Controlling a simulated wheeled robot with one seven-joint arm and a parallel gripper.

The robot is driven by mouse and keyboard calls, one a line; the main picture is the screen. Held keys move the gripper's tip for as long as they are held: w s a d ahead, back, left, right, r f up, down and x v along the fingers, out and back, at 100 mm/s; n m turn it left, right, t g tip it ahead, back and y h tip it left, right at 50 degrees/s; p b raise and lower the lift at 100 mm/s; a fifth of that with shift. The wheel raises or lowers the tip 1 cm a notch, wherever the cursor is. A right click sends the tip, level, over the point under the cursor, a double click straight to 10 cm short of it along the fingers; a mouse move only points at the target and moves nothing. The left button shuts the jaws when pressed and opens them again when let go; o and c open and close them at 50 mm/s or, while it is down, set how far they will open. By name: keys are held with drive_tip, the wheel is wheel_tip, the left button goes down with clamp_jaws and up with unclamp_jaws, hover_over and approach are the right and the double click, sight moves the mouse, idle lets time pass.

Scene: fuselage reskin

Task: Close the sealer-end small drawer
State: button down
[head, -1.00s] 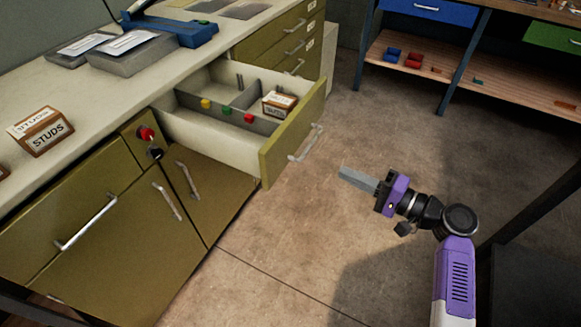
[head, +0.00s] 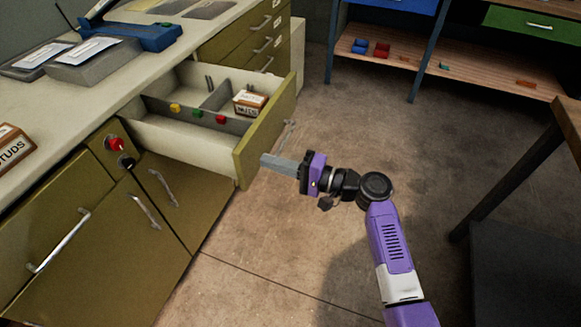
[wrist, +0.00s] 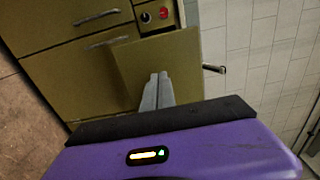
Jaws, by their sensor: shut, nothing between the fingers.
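The small drawer (head: 262,135) is pulled out of the olive cabinet, with its front panel facing right. Inside are grey dividers, a small box (head: 249,103) with a label, and yellow, green and red pieces along a divider. A bar handle (head: 288,133) sits on the front's outer face. My gripper (head: 264,161) is shut and empty, its fingertips at the drawer front's outer face, below and near the handle. In the wrist view the fingers (wrist: 157,88) point at the olive front panel (wrist: 150,62). I cannot tell whether they touch it.
The cabinet top (head: 75,95) holds grey trays and a blue tool (head: 130,37). A red knob (head: 116,144) sits on the cabinet face. A dark table (head: 560,165) stands at right, shelving (head: 440,70) at the back. The floor between is clear.

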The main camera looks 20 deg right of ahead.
drive_tip(key=shift+x, duration=0.8)
drive_tip(key=shift+w+a, duration=0.1)
